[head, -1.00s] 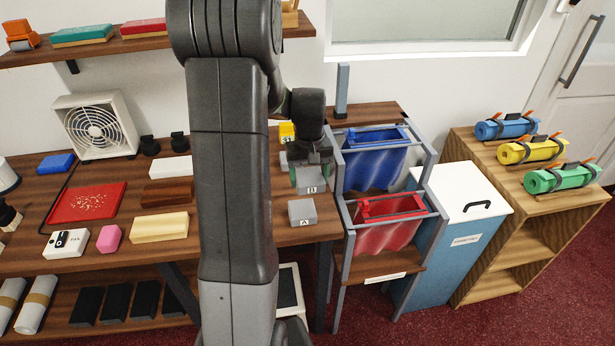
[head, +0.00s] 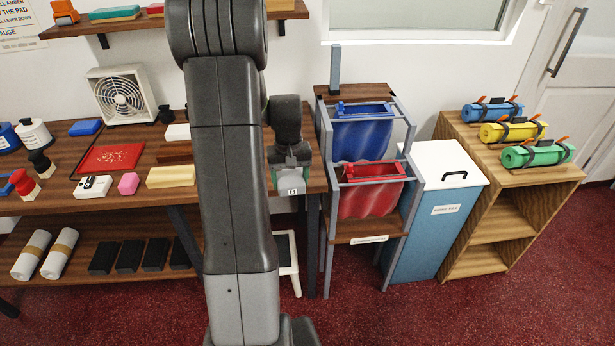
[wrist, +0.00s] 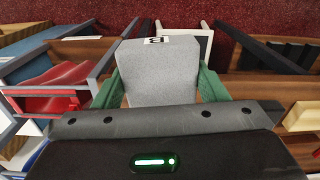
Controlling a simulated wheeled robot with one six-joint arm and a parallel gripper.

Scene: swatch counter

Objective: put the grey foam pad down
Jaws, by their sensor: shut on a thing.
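My gripper (head: 291,177) is at the right end of the wooden bench (head: 318,178), by its front edge in the head view. It is shut on a grey foam pad (head: 284,186). In the wrist view the grey foam pad (wrist: 160,78) sits between two green fingers, with a small lettered label on its far end. I cannot tell whether its underside touches the bench. A second grey block, marked A in the earlier view, does not show now; my gripper and the held pad may hide it.
A rack with a blue cloth (head: 360,135) and a red cloth (head: 370,192) stands just right of the bench. A white-lidded blue bin (head: 435,235) is beyond it. A cream block (head: 172,177) and a red tray (head: 111,158) lie left of my arm.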

